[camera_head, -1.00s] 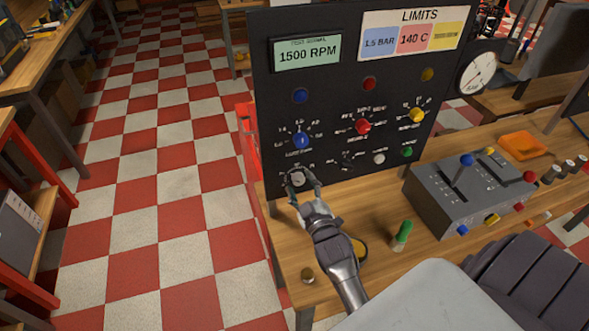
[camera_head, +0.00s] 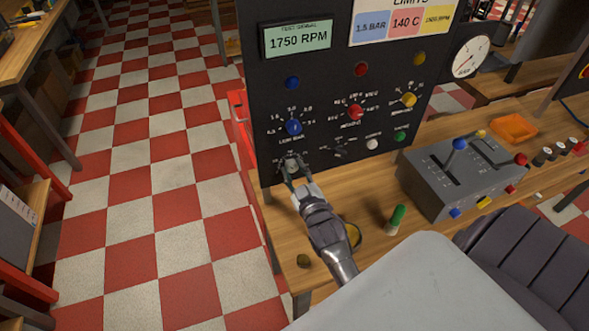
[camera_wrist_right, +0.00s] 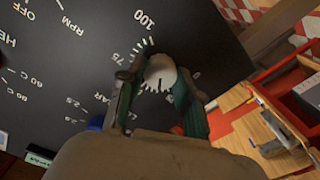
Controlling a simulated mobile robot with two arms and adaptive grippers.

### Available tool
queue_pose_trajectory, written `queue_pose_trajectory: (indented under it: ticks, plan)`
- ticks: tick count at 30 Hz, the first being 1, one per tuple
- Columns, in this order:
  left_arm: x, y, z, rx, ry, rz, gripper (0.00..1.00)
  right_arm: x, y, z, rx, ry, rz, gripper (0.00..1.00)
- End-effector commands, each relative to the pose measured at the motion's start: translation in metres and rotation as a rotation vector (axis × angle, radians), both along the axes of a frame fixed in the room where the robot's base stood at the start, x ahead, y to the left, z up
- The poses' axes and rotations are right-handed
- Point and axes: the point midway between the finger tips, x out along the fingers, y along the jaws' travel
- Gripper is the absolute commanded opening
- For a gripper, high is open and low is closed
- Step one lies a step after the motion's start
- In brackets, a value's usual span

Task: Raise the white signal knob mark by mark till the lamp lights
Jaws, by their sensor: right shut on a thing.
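The white signal knob (camera_head: 291,165) sits at the lower left of the black panel (camera_head: 330,90). My right gripper (camera_head: 293,176) is shut on it, one finger on each side. In the right wrist view the pale knob (camera_wrist_right: 160,70) shows between the dark green fingers, with printed marks and the numbers 75 and 100 near it. The test signal display (camera_head: 297,38) reads 1750 RPM. A blue lamp (camera_head: 292,83), a red lamp (camera_head: 361,69) and a yellow lamp (camera_head: 419,59) sit above the coloured knobs; none looks clearly lit. My left gripper is not in view.
Blue (camera_head: 294,127), red (camera_head: 355,111) and yellow (camera_head: 408,100) knobs are close above on the panel. A grey lever box (camera_head: 465,180) stands right. A green-capped item (camera_head: 396,218) stands on the wooden bench (camera_head: 290,240). A round gauge (camera_head: 471,57) is at the panel's right.

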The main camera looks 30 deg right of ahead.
Motion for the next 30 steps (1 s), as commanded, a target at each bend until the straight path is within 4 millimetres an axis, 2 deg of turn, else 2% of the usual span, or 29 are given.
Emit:
queue_pose_trajectory:
  ticks: [3,6,14,15,18,27,30]
  plan:
    - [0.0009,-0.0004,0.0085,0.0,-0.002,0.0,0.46,0.0004,-0.0001,0.0021,0.162,-0.037,0.0,0.0]
    - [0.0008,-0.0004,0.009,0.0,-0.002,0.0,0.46,0.0005,-0.0002,0.0013,0.23,-0.055,0.001,0.0]
    - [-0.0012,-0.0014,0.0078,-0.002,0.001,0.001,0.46,0.0005,-0.0003,0.0005,0.235,-0.057,0.001,0.0]
    - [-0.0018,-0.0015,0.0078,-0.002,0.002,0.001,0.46,0.0005,-0.0003,0.0005,0.234,-0.056,0.001,0.41]
    - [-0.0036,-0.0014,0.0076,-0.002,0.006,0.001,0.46,0.0005,-0.0003,0.0005,0.233,-0.056,0.001,0.58]
    - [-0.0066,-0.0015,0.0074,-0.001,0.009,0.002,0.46,-0.0003,-0.0001,0.0002,0.232,-0.056,0.001,0.6]
    - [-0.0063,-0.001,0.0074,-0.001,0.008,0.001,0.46,-0.006,0.0015,-0.0007,0.234,-0.054,0.001,0.6]
